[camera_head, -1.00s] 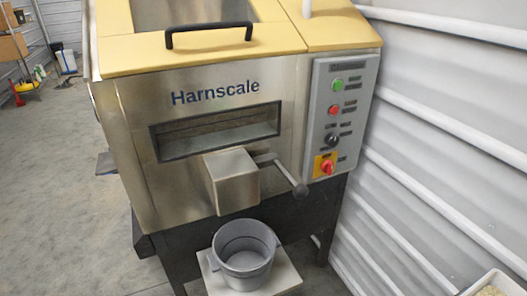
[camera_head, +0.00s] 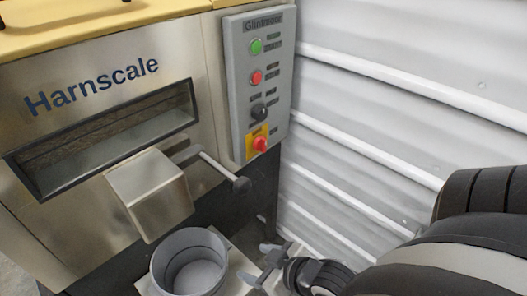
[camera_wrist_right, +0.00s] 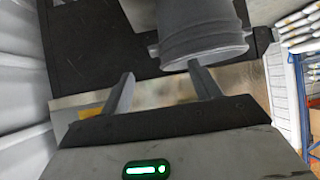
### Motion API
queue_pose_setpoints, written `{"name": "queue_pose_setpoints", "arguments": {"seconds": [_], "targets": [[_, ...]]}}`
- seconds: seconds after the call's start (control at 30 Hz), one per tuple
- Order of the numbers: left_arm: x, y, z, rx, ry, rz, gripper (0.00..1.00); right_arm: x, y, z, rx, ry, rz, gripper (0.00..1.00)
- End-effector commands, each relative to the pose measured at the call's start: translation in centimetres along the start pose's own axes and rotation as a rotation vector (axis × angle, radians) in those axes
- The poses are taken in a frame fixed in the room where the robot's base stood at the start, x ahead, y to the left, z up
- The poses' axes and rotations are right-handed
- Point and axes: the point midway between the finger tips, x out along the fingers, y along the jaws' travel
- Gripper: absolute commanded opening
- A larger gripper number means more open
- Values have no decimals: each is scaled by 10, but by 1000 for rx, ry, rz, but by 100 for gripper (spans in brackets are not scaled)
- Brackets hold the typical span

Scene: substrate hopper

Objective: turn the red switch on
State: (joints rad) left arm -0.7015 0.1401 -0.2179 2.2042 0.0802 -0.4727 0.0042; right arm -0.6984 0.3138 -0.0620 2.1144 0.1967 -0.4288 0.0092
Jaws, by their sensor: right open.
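The red switch (camera_head: 260,145) is a red knob on a yellow plate at the bottom of the grey control panel (camera_head: 240,100). The panel is on the right of the hopper's front. My right gripper (camera_head: 262,265) is low in the head view, below the switch and apart from it, beside the grey bucket (camera_head: 188,262). In the right wrist view its two fingers (camera_wrist_right: 160,95) stand apart with nothing between them. The switch cannot be made out in the wrist view. My left gripper is not in view.
Above the switch are a black knob (camera_head: 260,112), a red button (camera_head: 256,77) and a green button (camera_head: 256,46). A lever with a dark ball end (camera_head: 241,185) sticks out left of and below the switch. The white corrugated wall (camera_head: 400,110) stands close on the right.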

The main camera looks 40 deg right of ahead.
Motion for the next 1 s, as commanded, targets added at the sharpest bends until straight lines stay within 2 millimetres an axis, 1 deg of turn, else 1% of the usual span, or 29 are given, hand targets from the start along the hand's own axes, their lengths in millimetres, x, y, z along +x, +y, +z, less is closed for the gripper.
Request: {"name": "queue_pose_setpoints", "arguments": {"seconds": [0.03, 0.07, 0.1, 0.17, 0.2, 0.27, 0.3, 0.4, 0.43, 0.5, 0.53, 0.6, 0.67, 0.77, 1.0], "targets": [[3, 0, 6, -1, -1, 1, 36, 3, 20, 8, -16, 27, 16, 63], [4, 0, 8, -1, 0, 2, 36, 3, 32, 9, -22, 50, 26, 63], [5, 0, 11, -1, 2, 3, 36, 4, 49, 10, -33, 85, 40, 63], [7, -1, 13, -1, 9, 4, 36, 2, 78, 9, -51, 143, 63, 63], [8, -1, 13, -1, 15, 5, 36, 0, 99, 6, -65, 189, 80, 63], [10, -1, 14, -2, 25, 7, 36, -4, 132, -3, -89, 266, 107, 63], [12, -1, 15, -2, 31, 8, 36, -9, 153, -11, -105, 321, 125, 63], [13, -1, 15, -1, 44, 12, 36, -22, 196, -36, -144, 450, 160, 63], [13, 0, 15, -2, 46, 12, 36, -26, 206, -43, -153, 482, 168, 63], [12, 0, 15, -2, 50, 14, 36, -34, 221, -56, -170, 541, 181, 63], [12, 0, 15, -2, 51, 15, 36, -36, 225, -61, -174, 560, 184, 63], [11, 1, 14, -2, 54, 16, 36, -39, 232, -69, -182, 589, 189, 63], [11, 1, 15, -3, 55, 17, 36, -37, 234, -74, -183, 600, 192, 63], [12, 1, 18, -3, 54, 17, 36, -28, 236, -81, -183, 605, 192, 63], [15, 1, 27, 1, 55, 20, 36, 12, 242, -108, -183, 605, 192, 63]]}}
